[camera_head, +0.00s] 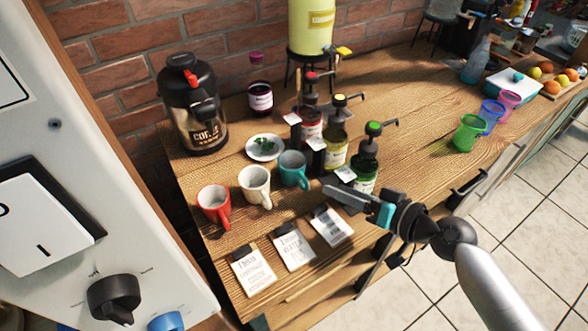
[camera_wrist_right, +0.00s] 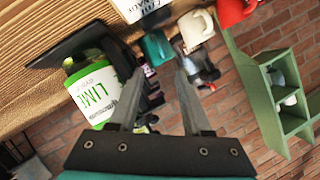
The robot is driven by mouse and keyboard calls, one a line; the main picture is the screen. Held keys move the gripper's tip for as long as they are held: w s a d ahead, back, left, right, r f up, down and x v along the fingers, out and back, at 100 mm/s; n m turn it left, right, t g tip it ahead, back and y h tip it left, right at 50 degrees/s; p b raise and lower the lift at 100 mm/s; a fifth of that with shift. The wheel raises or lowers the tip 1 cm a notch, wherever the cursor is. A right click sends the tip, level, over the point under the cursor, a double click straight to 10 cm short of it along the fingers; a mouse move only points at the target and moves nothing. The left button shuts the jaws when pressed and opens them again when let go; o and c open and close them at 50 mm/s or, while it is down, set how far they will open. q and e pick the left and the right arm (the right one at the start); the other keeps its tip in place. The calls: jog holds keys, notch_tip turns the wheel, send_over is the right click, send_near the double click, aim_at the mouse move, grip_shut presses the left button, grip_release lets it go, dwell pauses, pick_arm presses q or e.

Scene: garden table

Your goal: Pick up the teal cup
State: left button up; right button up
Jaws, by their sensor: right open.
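The teal cup (camera_head: 293,169) stands upright on the wooden table, the rightmost of three cups in a row, with its handle towards the table's front. My right gripper (camera_head: 330,192) is open and empty, to the right of and in front of the teal cup, apart from it. In the right wrist view the teal cup (camera_wrist_right: 156,48) shows beyond the two open fingers (camera_wrist_right: 158,72), roughly between their tips. My left gripper is not in view.
A cream cup (camera_head: 254,184) and a red cup (camera_head: 213,204) stand left of the teal one. A green-labelled lime bottle (camera_head: 364,172) stands close to my right gripper; it also shows in the wrist view (camera_wrist_right: 92,92). Recipe cards (camera_head: 331,226) lie in front. A plate (camera_head: 265,148) sits behind.

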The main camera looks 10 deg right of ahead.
aim_at(296, 174)
jog(key=x, duration=0.3)
jog(key=shift+w+a, duration=0.1)
jog(key=shift+w, duration=0.05)
jog(key=shift+p+x, duration=0.5)
jog(key=shift+x, duration=2.3)
jog(key=shift+a, duration=0.2)
grip_shut()
